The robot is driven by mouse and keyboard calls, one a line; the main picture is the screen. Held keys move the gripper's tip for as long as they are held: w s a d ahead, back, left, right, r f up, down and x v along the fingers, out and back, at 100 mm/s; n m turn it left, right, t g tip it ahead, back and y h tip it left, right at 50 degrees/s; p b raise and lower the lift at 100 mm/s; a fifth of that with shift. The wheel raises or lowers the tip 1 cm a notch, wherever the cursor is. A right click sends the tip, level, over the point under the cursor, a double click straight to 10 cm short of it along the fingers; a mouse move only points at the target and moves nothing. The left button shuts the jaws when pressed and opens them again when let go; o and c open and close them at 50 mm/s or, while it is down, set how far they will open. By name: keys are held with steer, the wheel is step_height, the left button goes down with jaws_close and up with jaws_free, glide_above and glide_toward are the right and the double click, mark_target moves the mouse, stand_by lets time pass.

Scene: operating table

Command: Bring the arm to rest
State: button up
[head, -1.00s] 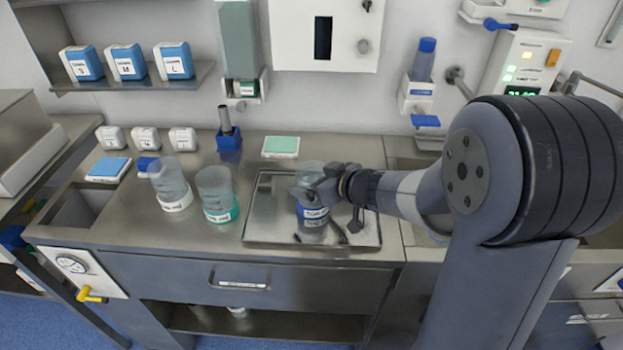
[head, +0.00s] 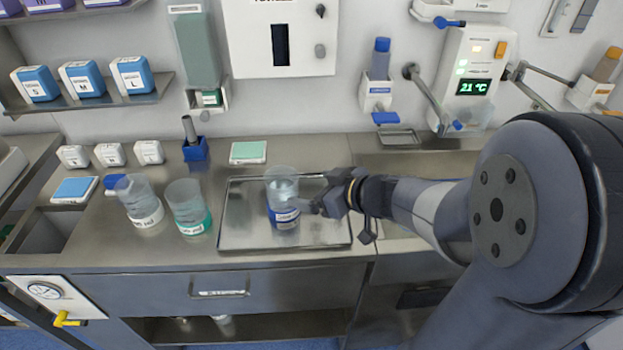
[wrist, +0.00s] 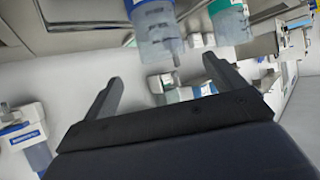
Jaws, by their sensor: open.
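My gripper (head: 318,199) is open and empty, just to the right of a clear cup with a blue label (head: 283,213). The cup stands upright on the steel tray (head: 240,238). In the wrist view my two fingers (wrist: 163,72) are spread with nothing held between them. The blue-labelled cup (wrist: 155,28) shows beyond the fingertips at the top of that view. My arm reaches in from the right in the head view.
A teal-labelled cup (head: 189,208) and a white-labelled cup (head: 138,205) stand left of the tray. A blue holder (head: 195,150) and a green-topped box (head: 248,152) are behind. Wall dispensers and a temperature display (head: 472,87) line the back.

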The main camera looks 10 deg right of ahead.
mark_target(272, 177)
steer(key=b+x, duration=0.3)
steer(key=x, duration=0.9)
steer(key=shift+f, duration=0.15)
steer(key=shift+w+r+p, duration=0.1)
steer(key=shift+r+p, duration=0.3)
steer(key=shift+r, duration=0.9)
